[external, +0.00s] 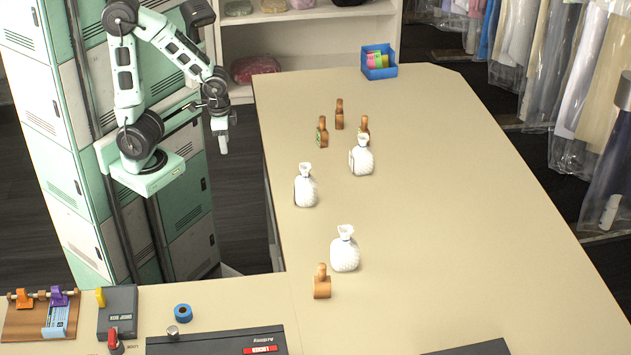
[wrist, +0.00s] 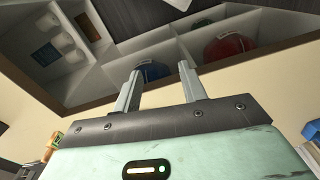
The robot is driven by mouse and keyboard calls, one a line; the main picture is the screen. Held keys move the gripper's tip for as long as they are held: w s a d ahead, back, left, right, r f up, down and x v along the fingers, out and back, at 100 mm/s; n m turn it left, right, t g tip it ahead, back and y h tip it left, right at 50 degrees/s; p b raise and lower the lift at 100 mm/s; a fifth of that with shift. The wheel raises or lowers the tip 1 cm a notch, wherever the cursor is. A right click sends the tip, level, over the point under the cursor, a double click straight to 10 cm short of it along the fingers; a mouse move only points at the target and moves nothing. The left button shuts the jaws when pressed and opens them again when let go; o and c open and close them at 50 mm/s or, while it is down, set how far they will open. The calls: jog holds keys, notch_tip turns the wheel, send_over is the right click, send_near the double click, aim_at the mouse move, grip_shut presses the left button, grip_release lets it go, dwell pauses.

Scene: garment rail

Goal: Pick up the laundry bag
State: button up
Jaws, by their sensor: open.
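Three white, tied-neck laundry bags stand upright on the cream table: one at the front (external: 344,252), one at the left (external: 306,188) and one farther back (external: 362,158). They look alike, and I cannot tell which is meant. My gripper (external: 222,142) hangs pointing down to the left of the table's edge, apart from all the bags. The wrist view shows its two fingers (wrist: 160,72) apart with nothing held between them. No white bag shows in the wrist view.
A blue bin (external: 378,64) stands at the table's far end. Hanging garments (external: 530,70) line the right. The table's right half is clear.

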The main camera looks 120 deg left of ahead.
jog(key=o, duration=1)
jog(key=shift+c, duration=0.2)
